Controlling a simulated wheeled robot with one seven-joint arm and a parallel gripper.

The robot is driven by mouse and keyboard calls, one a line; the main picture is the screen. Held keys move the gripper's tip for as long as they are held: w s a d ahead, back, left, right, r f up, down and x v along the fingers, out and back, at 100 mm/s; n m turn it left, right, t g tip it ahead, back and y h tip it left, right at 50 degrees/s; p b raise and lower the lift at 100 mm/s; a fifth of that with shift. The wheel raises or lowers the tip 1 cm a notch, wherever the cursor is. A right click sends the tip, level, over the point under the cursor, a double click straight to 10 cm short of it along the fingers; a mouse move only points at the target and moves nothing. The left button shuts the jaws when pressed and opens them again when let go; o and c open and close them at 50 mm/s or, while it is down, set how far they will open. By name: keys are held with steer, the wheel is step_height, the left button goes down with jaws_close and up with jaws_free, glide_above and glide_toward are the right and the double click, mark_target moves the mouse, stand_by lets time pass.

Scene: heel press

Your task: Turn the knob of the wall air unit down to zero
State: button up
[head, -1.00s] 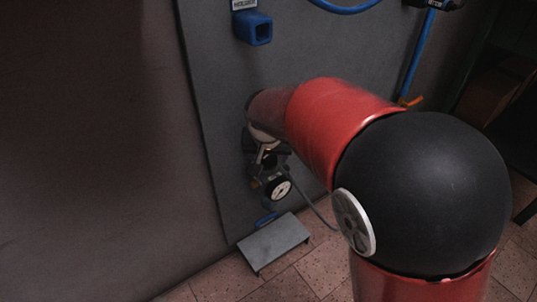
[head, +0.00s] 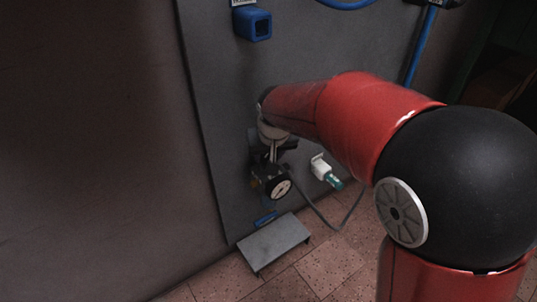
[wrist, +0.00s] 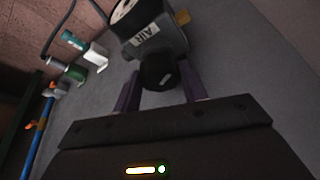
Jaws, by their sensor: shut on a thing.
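The wall air unit is a grey body with an AIR label and a round white-faced gauge (head: 282,188), low on the grey panel. In the wrist view its grey body (wrist: 168,42) is at the top centre. Its dark knob (wrist: 160,71) points towards the wrist camera, between my two purple fingers. My gripper (wrist: 160,88) is shut on the knob. In the head view my gripper (head: 270,155) is at the unit from above, partly hidden by my wrist, and the knob cannot be made out. The gauge reading is too small to tell.
A small grey step (head: 273,243) stands on the tiled floor below the unit. A white and green fitting (head: 326,172) is on the panel to the right, with a grey hose below. A blue square holder (head: 253,24) and a blue pipe (head: 420,45) are higher up.

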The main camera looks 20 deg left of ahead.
steer(key=n+y+b, duration=0.1)
steer(key=n, duration=0.2)
steer(key=n+g+y, duration=0.1)
steer(key=n, duration=0.2)
steer(key=shift+w+d+g+b, duration=0.2)
steer(key=shift+g+b, duration=0.1)
steer(key=shift+b, duration=0.05)
steer(key=n+g, duration=0.1)
steer(key=n, duration=0.2)
steer(key=n+g, duration=0.1)
steer(key=n, duration=0.2)
steer(key=shift+w+y, duration=0.1)
steer(key=shift+y, duration=0.2)
steer(key=o, duration=1)
steer(key=shift+c, duration=0.2)
steer(key=p+v, duration=0.1)
steer(key=v, duration=0.7)
steer(key=shift+w, duration=0.15)
